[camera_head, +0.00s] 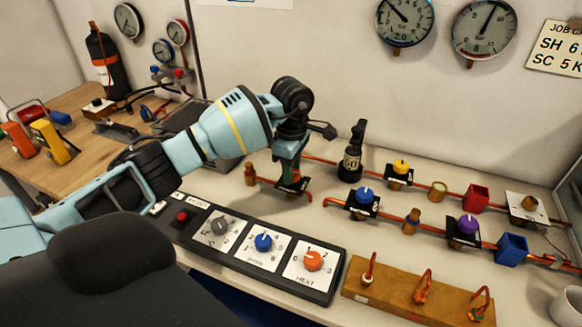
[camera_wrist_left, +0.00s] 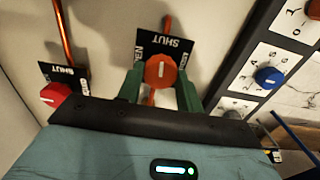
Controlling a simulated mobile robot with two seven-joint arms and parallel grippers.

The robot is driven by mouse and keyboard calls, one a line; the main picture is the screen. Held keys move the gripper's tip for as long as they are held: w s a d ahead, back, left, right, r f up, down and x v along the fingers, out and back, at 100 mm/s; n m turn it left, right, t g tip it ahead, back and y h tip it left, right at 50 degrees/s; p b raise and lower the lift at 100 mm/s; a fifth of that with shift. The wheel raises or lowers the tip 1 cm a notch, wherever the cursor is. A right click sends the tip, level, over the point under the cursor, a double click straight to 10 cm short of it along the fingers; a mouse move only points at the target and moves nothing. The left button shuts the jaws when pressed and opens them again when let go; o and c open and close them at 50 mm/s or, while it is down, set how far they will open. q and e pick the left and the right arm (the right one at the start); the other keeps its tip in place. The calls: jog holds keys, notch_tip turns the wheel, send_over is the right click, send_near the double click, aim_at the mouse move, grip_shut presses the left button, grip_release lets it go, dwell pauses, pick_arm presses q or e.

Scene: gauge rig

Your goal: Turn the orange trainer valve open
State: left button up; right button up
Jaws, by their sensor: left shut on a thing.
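The orange trainer valve is a round orange knob (camera_wrist_left: 161,71) on a black plate (camera_wrist_left: 165,45) lettered SHUT along its top and OPEN at its left. The knob's white mark runs roughly upright in the left wrist view, toward the SHUT side. My left gripper (camera_wrist_left: 160,88) has its green fingers on either side of the knob, shut on it. In the head view my left gripper (camera_head: 289,172) reaches down over the valve's black plate (camera_head: 294,187) and hides the knob. My right gripper is not in view.
A red knob (camera_wrist_left: 55,94) on another SHUT plate is close beside my gripper. A control panel (camera_head: 332,284) with grey, blue and orange HEAT (camera_head: 313,260) knobs lies in front.

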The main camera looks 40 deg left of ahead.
pick_arm(q)
jog(key=n, duration=0.1)
jog(key=n+p, duration=0.1)
jog(key=n, duration=0.2)
jog(key=shift+r+p, duration=0.25)
jog(key=shift+p, duration=0.1)
jog(key=n+p, duration=0.1)
jog(key=n, duration=0.4)
jog(key=shift+p, duration=0.35)
jog(key=n+p, duration=0.1)
jog(key=n, duration=0.3)
jog(key=shift+s+d, duration=0.1)
jog(key=shift+f+n+p, duration=0.15)
jog(key=shift+n+p, duration=0.55)
jog(key=shift+n, duration=0.9)
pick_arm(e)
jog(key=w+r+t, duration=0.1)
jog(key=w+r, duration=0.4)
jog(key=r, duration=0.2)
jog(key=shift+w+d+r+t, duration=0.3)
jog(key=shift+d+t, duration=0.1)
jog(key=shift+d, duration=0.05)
pick_arm(q)
jog(key=shift+f, duration=0.1)
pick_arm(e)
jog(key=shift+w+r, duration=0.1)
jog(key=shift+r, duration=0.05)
pick_arm(q)
jog(key=o, duration=1)
jog(key=shift+r, duration=3.95)
